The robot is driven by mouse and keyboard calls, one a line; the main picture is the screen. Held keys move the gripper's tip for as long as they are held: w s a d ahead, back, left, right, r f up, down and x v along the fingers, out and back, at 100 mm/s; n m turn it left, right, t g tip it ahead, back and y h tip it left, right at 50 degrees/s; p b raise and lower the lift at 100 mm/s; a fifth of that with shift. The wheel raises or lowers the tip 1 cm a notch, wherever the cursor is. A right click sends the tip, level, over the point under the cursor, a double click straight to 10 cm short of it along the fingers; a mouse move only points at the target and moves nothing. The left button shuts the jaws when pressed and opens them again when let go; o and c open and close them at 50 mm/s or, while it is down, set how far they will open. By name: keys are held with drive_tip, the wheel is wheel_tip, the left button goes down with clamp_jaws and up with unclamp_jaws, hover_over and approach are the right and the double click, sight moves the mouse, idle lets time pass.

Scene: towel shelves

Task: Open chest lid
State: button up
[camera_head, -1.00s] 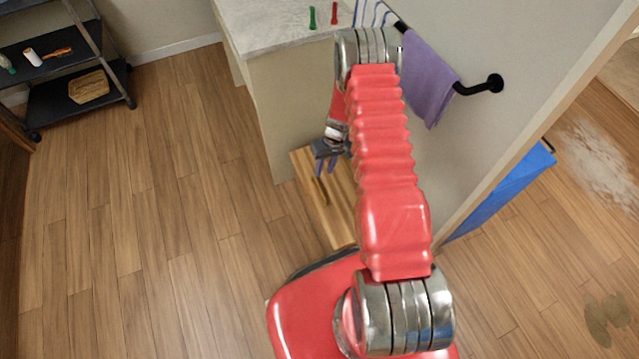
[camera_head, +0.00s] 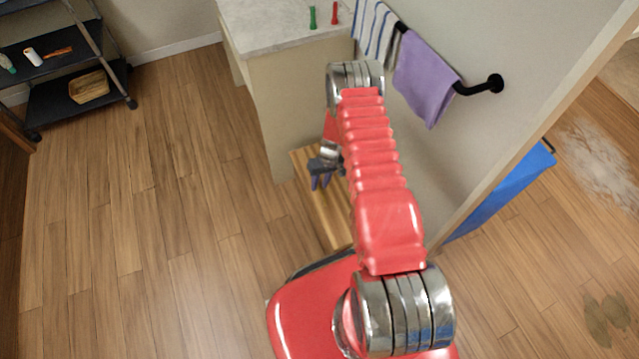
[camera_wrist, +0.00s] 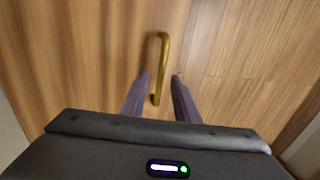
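The chest (camera_head: 322,215) is a low wooden box against the wall, partly hidden behind my arm in the head view. Its wooden lid (camera_wrist: 95,50) is down and fills much of the wrist view. A gold bar handle (camera_wrist: 163,45) stands out on the lid. My gripper (camera_wrist: 162,76) is open, with its two purple fingers on either side of the handle's near end in the picture. I see no contact with the handle. In the head view, my gripper (camera_head: 320,183) is over the chest, and the handle cannot be made out there.
A counter (camera_head: 275,30) with a green and a red item stands behind the chest. A purple towel (camera_head: 425,78) and a striped towel (camera_head: 373,25) hang on a black wall bar. A black shelf cart (camera_head: 65,75) is at the far left. The floor on the left is clear.

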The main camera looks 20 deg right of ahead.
clamp_jaws()
idle(0.6)
